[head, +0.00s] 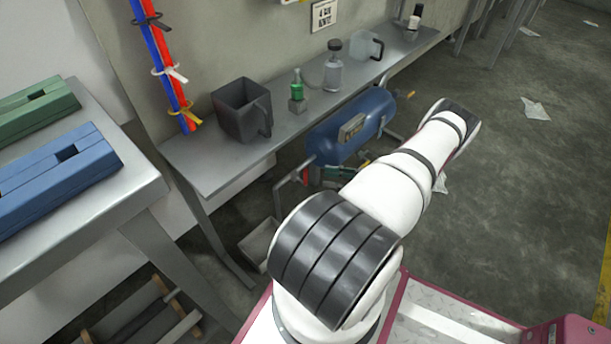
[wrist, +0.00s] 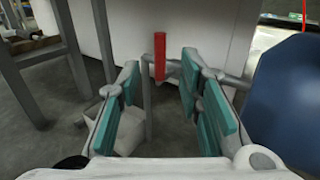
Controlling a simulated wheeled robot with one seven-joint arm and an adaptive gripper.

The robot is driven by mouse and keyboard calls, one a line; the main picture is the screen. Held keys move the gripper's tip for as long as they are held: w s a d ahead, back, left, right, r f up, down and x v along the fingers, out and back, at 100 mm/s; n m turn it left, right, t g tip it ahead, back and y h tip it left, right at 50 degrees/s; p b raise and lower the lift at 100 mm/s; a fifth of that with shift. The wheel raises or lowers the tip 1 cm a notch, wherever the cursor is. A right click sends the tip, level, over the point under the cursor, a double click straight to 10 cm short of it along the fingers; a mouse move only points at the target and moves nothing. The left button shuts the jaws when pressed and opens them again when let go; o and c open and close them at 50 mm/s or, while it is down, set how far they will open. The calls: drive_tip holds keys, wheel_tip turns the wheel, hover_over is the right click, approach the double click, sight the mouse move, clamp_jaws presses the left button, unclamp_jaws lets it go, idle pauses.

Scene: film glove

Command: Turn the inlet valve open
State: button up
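A red valve lever (wrist: 160,56) stands upright in the wrist view, on a grey pipe (wrist: 149,105). The lever also shows in the head view (head: 305,175), at the near left end of the blue tank (head: 352,124). My gripper (wrist: 160,82) is open, with teal pads on both sides. The lever appears in the gap between the fingertips, slightly beyond them; I see no contact. In the head view, only a bit of teal of my gripper (head: 336,173) shows below the tank; my arm hides the rest.
The tank fills the wrist view's right edge, close to the right finger. A metal bench (head: 215,165) stands above, with a dark square jug (head: 242,108), bottles and a clear pitcher (head: 366,46). A grey bin (head: 259,243) is on the floor. Floor at right is mostly clear.

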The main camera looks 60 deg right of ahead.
sight(305, 183)
drive_tip(key=b+x, duration=0.1)
drive_tip(key=x, duration=0.7)
drive_tip(key=shift+w+a+b, duration=0.15)
drive_tip(key=shift+w+b, duration=0.15)
drive_tip(key=shift+w, duration=0.05)
drive_tip(key=shift+c, duration=0.5)
clamp_jaws()
